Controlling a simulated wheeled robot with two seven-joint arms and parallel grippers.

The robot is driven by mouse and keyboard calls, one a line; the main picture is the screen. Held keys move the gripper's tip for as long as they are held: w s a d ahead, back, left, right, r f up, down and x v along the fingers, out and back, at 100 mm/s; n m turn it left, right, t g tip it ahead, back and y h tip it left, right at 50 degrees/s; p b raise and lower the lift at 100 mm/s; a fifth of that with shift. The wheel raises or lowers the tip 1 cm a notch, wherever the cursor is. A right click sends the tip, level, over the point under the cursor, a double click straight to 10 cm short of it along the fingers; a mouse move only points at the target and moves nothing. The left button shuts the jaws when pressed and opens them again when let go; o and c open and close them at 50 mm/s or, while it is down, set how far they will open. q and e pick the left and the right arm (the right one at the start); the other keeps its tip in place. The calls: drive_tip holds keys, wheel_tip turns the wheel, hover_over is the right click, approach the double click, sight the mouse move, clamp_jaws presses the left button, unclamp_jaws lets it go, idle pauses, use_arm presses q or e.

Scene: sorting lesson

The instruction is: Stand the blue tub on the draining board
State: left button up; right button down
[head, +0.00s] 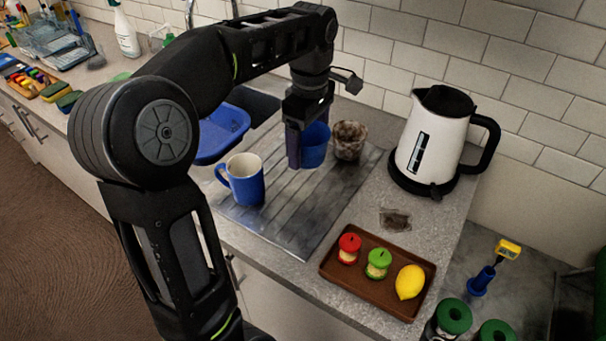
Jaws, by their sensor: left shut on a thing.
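The blue tub (315,150) is at my left gripper (301,149), which is shut on it. One dark finger shows at the tub's left side; the other finger is hidden. The tub is upright, over the back part of the grey ribbed draining board (292,224). I cannot tell whether its base touches the board. My right gripper is not in view.
A blue and white mug (246,184) stands on the board's left side. A mottled brown cup (348,142) is close to the tub's right. A blue basin (222,137), a white kettle (428,145) and a brown tray (377,292) are around. The board's front middle is clear.

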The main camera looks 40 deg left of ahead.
use_arm(q)
wheel_tip(320, 180, down, 3)
drive_tip(key=b, duration=0.3)
drive_tip(key=shift+f, duration=0.4)
drive_tip(key=shift+f+p, duration=0.3)
drive_tip(key=shift+f, duration=0.9)
wheel_tip(320, 180, down, 3)
drive_tip(key=shift+f, duration=0.4)
drive_tip(key=shift+f, duration=0.1)
